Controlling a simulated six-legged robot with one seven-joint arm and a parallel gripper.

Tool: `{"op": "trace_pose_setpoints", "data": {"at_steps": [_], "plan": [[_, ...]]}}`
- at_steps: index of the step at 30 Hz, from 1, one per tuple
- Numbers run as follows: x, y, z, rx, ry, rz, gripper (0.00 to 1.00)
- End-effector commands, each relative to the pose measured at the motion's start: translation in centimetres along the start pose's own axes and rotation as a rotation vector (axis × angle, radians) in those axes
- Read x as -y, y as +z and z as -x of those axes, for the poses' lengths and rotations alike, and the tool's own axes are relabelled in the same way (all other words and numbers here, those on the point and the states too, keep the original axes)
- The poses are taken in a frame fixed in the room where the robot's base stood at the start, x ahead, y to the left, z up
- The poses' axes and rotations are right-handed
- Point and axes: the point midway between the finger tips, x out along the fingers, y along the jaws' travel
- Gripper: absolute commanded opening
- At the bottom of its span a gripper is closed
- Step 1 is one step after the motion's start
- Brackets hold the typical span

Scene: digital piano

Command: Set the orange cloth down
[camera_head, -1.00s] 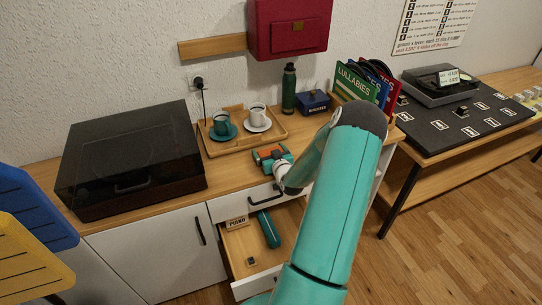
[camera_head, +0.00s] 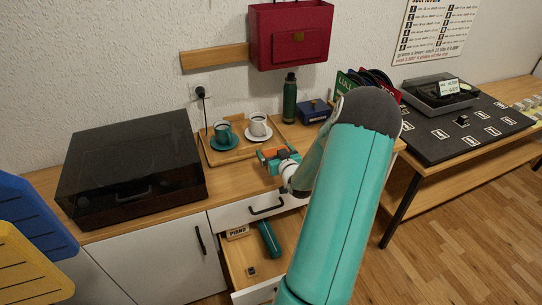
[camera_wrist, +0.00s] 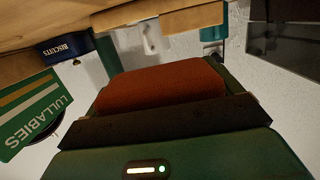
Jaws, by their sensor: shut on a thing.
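The orange cloth (camera_head: 269,153) is between the fingers of my gripper (camera_head: 277,158), which is shut on it. In the head view they are low over the wooden cabinet top (camera_head: 236,180), just in front of the wooden tray (camera_head: 226,158). In the wrist view the cloth (camera_wrist: 165,84) looks like a rust-orange padded fold across the jaws. I cannot tell whether the cloth touches the cabinet top. My arm covers part of the cabinet's right end.
The tray holds a teal cup (camera_head: 223,132) and a white cup (camera_head: 258,124). A green bottle (camera_head: 289,100) and a blue biscuit tin (camera_head: 314,112) stand behind. A dark-lidded record player (camera_head: 130,165) is at left. Below, a drawer (camera_head: 245,263) is open, with things inside.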

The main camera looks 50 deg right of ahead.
Motion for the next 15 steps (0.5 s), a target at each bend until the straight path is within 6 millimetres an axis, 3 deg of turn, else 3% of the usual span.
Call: {"op": "trace_pose_setpoints", "data": {"at_steps": [2,9,15], "plan": [[-0.2,-1.5,1.6,-0.002,0.002,0.005,0.65],[-0.6,-2.9,7.6,0.0,0.003,0.002,0.65],[-0.7,-3.6,10.2,0.0,0.001,0.002,0.65]]}}
